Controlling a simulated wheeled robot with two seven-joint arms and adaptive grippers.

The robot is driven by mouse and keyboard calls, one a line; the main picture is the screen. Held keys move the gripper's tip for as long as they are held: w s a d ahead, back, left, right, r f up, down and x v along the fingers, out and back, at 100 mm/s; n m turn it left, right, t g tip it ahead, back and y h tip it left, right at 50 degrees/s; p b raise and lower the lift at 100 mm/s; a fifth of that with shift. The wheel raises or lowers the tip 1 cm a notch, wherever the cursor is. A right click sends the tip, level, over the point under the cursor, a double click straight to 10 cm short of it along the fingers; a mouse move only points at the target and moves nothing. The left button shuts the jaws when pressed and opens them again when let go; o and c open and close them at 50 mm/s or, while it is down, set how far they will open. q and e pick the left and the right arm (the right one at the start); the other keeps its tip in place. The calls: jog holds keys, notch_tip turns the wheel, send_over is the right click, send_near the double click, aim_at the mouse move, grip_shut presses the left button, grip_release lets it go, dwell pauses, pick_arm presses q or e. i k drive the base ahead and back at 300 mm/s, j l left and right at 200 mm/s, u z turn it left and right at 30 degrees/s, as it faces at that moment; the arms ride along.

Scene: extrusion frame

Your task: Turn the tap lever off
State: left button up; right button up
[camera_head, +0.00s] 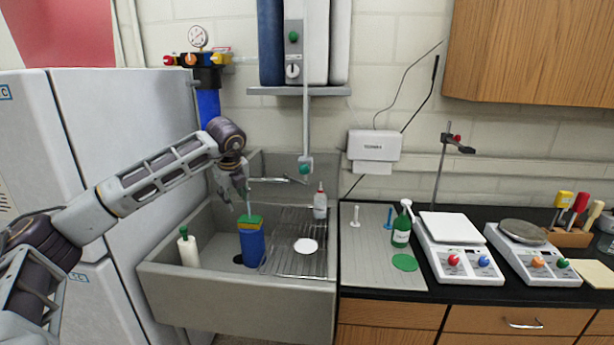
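The metal tap (270,180) is on the back wall of the grey sink (180,272). Its thin spout reaches left, over a blue container (252,248) with a green and yellow top. A thin pale streak that looks like running water drops from the spout's end towards that container. The tap lever is too small to make out clearly at the tap's right part. My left gripper (238,196) points down just left of the spout's end, above the sink. Its fingers are small and overlap in view, so I cannot tell whether they are open. My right gripper is out of view.
In the sink stand a white bottle with a green cap (188,248), a wire rack (290,262) with a white disc (306,245), and a red-capped bottle (320,203). A vertical pipe with a green-ended fitting (305,168) hangs above the tap. White cabinets (120,140) stand left.

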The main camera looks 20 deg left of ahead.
aim_at(286, 175)
jog(key=i+l, duration=0.1)
jog(key=i, duration=0.6)
jog(key=i+l, duration=0.1)
jog(key=i, duration=0.55)
